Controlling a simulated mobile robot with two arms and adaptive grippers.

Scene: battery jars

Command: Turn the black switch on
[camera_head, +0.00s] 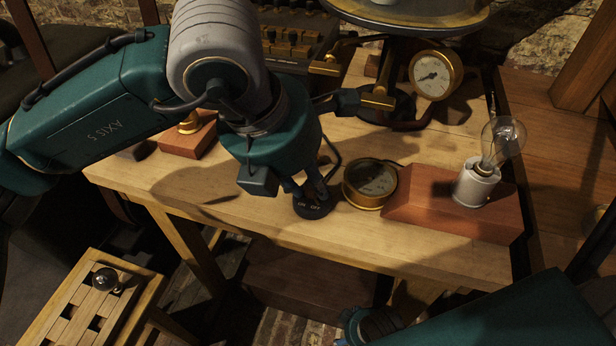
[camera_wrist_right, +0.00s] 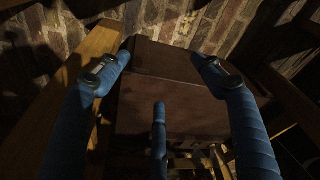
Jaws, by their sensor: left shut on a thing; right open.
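The black switch (camera_head: 313,208) is a small round base near the front edge of the wooden table, with "ON" and "OFF" lettered on its face. My left gripper (camera_head: 312,188) reaches down onto it from above and is shut on its upper part. The fingers hide the lever, so I cannot tell its position. My right gripper (camera_wrist_right: 158,95) is open in the right wrist view, with blue fingers spread apart and nothing between them. It is low, in front of a dark wooden box (camera_wrist_right: 185,85).
A brass gauge (camera_head: 370,184) lies right of the switch. Beyond it a clear bulb (camera_head: 503,142) stands in a white socket (camera_head: 476,184) on a reddish wooden block (camera_head: 425,212). A scale with a dial (camera_head: 436,75) stands behind. A slatted stool (camera_head: 75,318) is at lower left.

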